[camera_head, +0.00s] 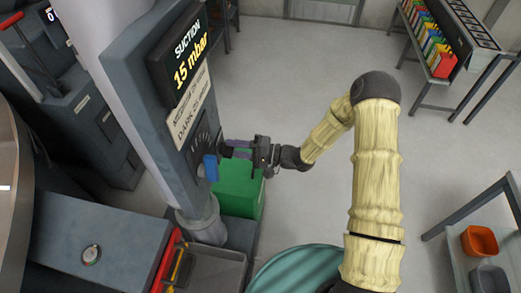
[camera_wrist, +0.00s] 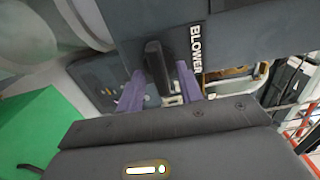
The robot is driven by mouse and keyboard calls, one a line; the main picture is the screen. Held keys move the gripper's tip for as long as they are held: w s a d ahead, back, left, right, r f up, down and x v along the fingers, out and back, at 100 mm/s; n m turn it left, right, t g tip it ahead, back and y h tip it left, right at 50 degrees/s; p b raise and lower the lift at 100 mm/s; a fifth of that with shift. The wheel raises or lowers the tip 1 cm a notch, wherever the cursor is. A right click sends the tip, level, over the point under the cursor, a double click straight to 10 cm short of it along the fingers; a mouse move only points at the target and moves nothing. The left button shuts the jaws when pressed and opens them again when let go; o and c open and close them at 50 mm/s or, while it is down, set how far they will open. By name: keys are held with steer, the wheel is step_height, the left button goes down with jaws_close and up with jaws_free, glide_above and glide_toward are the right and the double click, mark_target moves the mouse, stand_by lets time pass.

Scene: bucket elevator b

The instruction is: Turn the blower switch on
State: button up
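The blower switch (camera_wrist: 157,66) is a black bar-shaped handle on a dark grey panel, next to a white BLOWER label (camera_wrist: 195,50) in the wrist view. My gripper (camera_wrist: 160,88) has its two purple fingers apart, one on each side of the handle's near end. A gap seems to remain, and I cannot tell whether either finger touches it. In the head view my gripper (camera_head: 230,149) reaches left to the grey column (camera_head: 140,70). The switch is hard to make out there behind the fingers.
A display (camera_head: 186,60) on the column reads SUCTION 15 mbar. A blue lever (camera_head: 210,168) on a dial sits just below-left of my gripper. A green box (camera_head: 238,190) stands below. A shelf with colourful items (camera_head: 432,45) is at upper right; the floor between is clear.

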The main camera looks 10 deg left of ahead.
steer(key=s+d+b, duration=0.1)
steer(key=d+b, duration=0.4)
steer(key=d, duration=1.2)
steer(key=shift+s+d+b, duration=0.15)
steer(key=shift+d+b, duration=0.1)
steer(key=shift+b, duration=0.05)
